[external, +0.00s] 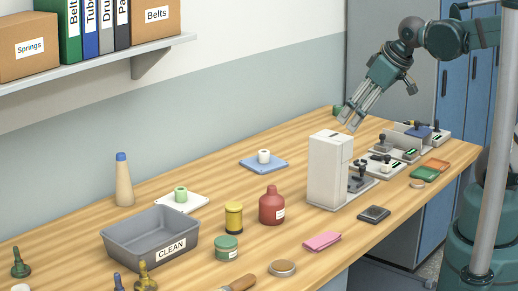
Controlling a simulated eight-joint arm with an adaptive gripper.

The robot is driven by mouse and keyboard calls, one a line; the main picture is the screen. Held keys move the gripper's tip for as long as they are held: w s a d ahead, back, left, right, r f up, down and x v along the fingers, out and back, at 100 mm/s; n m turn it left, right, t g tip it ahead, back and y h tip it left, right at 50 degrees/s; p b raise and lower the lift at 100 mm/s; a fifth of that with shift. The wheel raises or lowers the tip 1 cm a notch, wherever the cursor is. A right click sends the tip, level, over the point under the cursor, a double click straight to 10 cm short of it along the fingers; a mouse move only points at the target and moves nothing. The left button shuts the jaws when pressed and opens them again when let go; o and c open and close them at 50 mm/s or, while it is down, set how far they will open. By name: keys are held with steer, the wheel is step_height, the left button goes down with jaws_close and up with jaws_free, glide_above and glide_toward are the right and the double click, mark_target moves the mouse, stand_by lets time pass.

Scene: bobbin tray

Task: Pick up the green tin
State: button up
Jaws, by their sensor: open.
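The green tin (226,249) is a short, round tin with a pale label. It stands upright on the wooden bench in the front middle of the external view, right of the grey bin. My gripper (346,121) is open and empty, pointing down at the far part of the bench. It is well apart from the tin, up and to the right of it in the picture, behind the tall white machine. The tin is in clear view.
A grey bin marked CLEAN (171,249), a yellow spool (234,217) and a red bottle (271,205) stand near the tin. A round lid-like disc (282,268) and pink cloth (322,241) lie to its right. The tall white machine (329,170) rises between gripper and tin.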

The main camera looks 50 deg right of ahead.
steer(key=w+a+f+n+g, duration=0.2)
steer(key=w+a+n, duration=0.2)
steer(key=w+a, duration=0.3)
steer(key=n+g+b, duration=0.2)
steer(key=n+g, duration=0.2)
steer(key=n, duration=0.8)
glide_above(226, 241)
steer(key=f, duration=2.1)
steer(key=shift+d+f, duration=0.2)
steer(key=shift+d, duration=0.1)
steer(key=shift+s+a+f, duration=0.1)
steer(key=shift+a+f, duration=0.3)
steer(key=shift+f, duration=0.05)
steer(key=shift+f, duration=1.3)
